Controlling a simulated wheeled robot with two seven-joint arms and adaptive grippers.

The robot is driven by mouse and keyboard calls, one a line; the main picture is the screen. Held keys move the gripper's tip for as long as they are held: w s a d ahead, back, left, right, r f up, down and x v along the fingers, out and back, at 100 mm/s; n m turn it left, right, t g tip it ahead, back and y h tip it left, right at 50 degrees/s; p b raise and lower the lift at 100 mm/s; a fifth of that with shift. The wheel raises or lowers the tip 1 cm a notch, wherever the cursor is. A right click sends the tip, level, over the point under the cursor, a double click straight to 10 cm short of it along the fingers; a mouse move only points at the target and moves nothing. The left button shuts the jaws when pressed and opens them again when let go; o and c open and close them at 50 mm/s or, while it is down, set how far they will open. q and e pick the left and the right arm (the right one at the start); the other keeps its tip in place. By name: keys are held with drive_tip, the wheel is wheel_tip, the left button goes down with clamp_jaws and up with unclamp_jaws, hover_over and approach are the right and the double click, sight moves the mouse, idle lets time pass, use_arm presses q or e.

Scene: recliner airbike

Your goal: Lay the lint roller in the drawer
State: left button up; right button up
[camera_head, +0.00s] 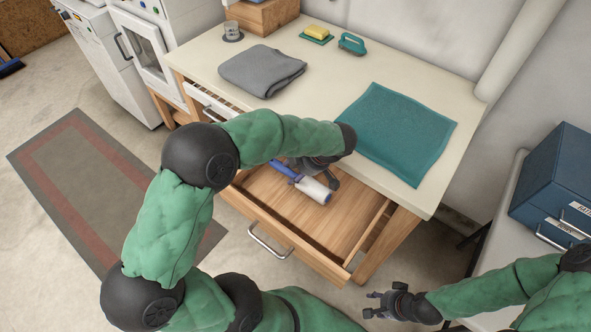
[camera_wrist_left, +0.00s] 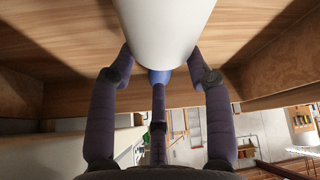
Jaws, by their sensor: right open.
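The lint roller (camera_head: 314,189) has a white roll and a blue handle, and it is inside the outline of the open wooden drawer (camera_head: 345,215). My left gripper (camera_head: 327,178) is over the drawer, with its fingers on the lint roller. In the left wrist view the white roll (camera_wrist_left: 165,30) sits between the left gripper's fingers (camera_wrist_left: 160,60), which appear to touch it on both sides. I cannot tell whether the roller touches the drawer floor. My left forearm hides part of the drawer. My right gripper (camera_head: 374,305) is open and empty, right of the drawer front.
The tabletop (camera_head: 310,75) above the drawer holds a grey folded cloth (camera_head: 262,70), a teal towel (camera_head: 398,133), a yellow sponge (camera_head: 317,32) and a teal-handled brush (camera_head: 352,43). Blue cabinets (camera_head: 555,185) stand at the right. The drawer's right part is clear.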

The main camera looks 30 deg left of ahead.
use_arm(q)
drive_tip(key=shift+r+p, duration=0.25)
drive_tip(key=shift+p, duration=0.05)
drive_tip(key=p+v, duration=0.3)
drive_tip(key=v, duration=0.8)
drive_tip(key=shift+d+r, duration=0.2)
drive_tip(key=shift+r, duration=0.15)
drive_tip(key=shift+w, duration=0.1)
